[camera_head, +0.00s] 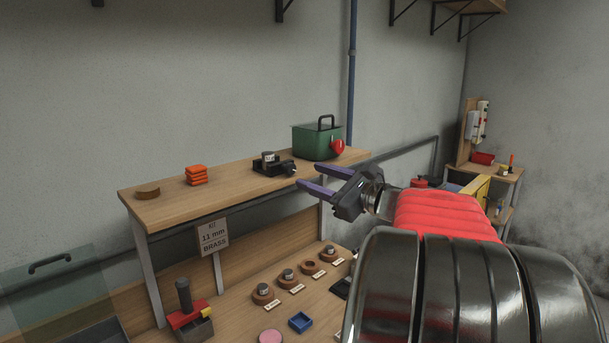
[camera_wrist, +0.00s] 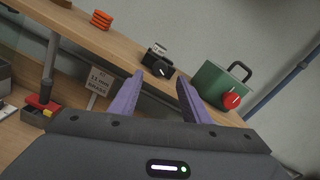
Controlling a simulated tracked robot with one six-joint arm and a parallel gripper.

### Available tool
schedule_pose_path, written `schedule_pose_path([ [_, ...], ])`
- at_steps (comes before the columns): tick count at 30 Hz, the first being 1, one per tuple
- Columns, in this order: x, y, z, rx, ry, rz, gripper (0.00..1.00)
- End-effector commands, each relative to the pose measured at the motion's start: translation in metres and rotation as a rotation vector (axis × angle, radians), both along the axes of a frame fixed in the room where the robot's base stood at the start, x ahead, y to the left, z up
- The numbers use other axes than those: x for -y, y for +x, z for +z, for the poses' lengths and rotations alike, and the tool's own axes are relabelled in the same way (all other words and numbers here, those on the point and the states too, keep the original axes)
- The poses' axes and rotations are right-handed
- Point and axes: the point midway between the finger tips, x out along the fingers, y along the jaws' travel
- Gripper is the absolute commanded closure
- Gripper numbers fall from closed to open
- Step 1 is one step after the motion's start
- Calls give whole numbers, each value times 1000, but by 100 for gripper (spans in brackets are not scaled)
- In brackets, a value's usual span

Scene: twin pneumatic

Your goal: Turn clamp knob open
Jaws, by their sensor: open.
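A small black clamp (camera_head: 268,165) stands on the raised wooden shelf, with a light metal piece on its top. Its round black knob (camera_head: 288,168) faces outward; in the wrist view the knob (camera_wrist: 163,71) carries a short white mark. My gripper (camera_head: 308,175) is open and empty, its two purple fingers pointing at the shelf. In the wrist view the knob shows between and just beyond the fingertips (camera_wrist: 160,78); the fingers appear apart from it.
A green box (camera_head: 312,143) with a handle and a red knob (camera_head: 337,146) stands right of the clamp. Orange blocks (camera_head: 196,175) and a brown disc (camera_head: 147,191) lie to the left. A sign (camera_head: 213,237) and a lower bench with several round holders sit below.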

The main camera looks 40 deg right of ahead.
Motion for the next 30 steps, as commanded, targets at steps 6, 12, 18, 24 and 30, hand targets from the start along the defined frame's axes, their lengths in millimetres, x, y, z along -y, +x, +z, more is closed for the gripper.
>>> schedule_pose_path([
  [6,2,-35,0,1,-1,-4,57],
  [12,2,-60,0,1,-1,-3,57],
  [18,2,-73,0,2,1,-1,57],
  [24,2,-74,0,1,1,-1,57],
  [30,2,-74,0,1,10,-1,57],
])
